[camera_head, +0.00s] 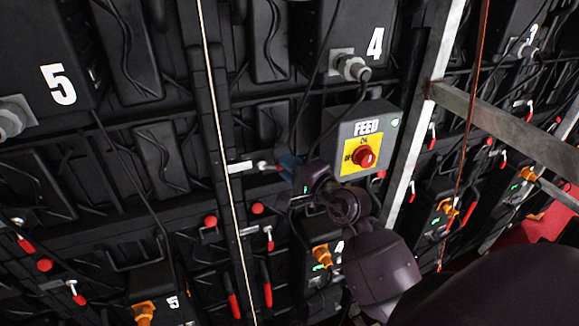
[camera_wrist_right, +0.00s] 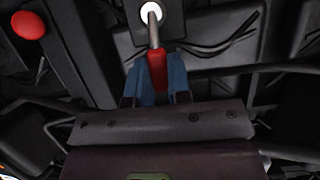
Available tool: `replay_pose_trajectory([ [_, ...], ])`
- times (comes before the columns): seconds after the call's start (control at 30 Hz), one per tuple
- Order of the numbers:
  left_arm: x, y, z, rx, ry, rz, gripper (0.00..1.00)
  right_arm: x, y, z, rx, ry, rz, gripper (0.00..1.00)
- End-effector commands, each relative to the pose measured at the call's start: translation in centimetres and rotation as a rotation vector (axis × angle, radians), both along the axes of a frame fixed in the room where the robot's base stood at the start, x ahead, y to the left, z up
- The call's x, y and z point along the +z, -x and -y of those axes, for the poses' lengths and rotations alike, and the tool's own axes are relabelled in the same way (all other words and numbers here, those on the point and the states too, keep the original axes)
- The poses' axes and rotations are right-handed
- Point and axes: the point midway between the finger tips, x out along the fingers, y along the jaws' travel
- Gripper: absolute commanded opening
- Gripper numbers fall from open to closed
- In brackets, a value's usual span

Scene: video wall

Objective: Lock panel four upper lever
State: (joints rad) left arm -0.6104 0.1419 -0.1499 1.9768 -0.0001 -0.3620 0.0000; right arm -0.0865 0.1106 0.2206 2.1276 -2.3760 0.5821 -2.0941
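The upper lever of panel four (camera_head: 264,166) has a metal shank and a red handle. In the right wrist view the red handle (camera_wrist_right: 157,72) lies between the blue fingers (camera_wrist_right: 160,88), which appear to press on both sides. The metal shank runs up to a bright round pivot (camera_wrist_right: 151,14). My left gripper is not in view.
The FEED box (camera_head: 366,128) with its red knob stands close right of my right gripper. A white number 4 (camera_head: 375,43) marks the panel. A lower red-handled lever (camera_head: 269,238) hangs below. A thin pale cable (camera_head: 222,150) runs down at left; a metal post (camera_head: 425,90) stands at right.

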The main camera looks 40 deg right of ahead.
Motion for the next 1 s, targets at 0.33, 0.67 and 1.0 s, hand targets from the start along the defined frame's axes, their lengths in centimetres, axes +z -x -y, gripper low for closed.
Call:
replay_pose_trajectory([
  [0.33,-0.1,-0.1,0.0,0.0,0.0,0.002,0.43,-0.2,0.0,0.0,0.0,-0.014,0.003,0.0],
  [0.67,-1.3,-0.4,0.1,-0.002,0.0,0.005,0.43,-1.3,0.0,-0.1,0.0,-0.172,0.04,0.0],
  [1.0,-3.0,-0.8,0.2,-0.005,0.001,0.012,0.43,-2.9,-0.1,-0.6,-0.001,-0.477,0.111,0.0],
])
